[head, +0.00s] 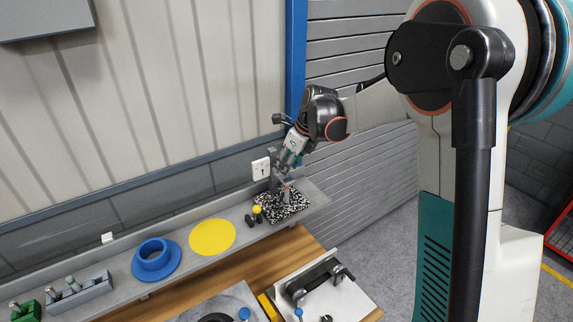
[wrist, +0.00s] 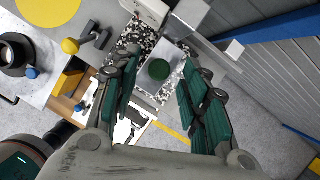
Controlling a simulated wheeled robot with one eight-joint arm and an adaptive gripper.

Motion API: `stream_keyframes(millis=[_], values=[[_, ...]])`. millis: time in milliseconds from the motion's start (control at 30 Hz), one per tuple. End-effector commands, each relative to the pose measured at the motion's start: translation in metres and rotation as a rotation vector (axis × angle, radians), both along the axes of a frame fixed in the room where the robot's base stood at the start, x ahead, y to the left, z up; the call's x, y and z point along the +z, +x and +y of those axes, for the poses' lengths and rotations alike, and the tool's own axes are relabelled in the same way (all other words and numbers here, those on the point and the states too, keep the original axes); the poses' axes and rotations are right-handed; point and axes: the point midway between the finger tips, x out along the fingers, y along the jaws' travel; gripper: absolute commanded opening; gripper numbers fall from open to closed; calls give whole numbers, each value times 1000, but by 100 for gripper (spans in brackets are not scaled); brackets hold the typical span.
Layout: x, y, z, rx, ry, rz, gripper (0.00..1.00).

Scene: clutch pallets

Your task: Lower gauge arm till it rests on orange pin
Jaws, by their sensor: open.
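The gauge stand has a black-and-white speckled base (head: 270,207) at the right end of the grey shelf; the base also shows in the wrist view (wrist: 129,37). A grey upright (head: 272,165) rises from it. In the wrist view a light grey plate with a dark green disc (wrist: 159,69) lies between my fingers; I cannot tell whether it is part of the gauge arm. My gripper (head: 284,180) is over the base, its green-padded fingers apart in the wrist view (wrist: 162,75), with no clear contact. The orange pin cannot be made out.
A yellow ball knob (head: 257,209) stands just left of the base. Further left are a yellow disc (head: 212,237), a blue flanged ring (head: 155,262) and a grey block with knobs (head: 80,293). The wall is close behind the shelf. A wooden bench (head: 310,248) lies in front.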

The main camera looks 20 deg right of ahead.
Motion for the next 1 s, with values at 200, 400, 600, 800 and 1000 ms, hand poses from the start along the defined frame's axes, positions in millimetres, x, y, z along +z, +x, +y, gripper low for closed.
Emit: stream_keyframes(millis=[200, 400, 600, 800, 1000], values=[[-8, 2, 2, 0, 0, 0, 41], [-8, 2, 2, 0, 0, 0, 41], [-8, 2, 2, 0, 0, 0, 0], [-9, 2, 2, 0, 0, 0, 0], [-19, 2, 2, 0, 0, 0, 0]])
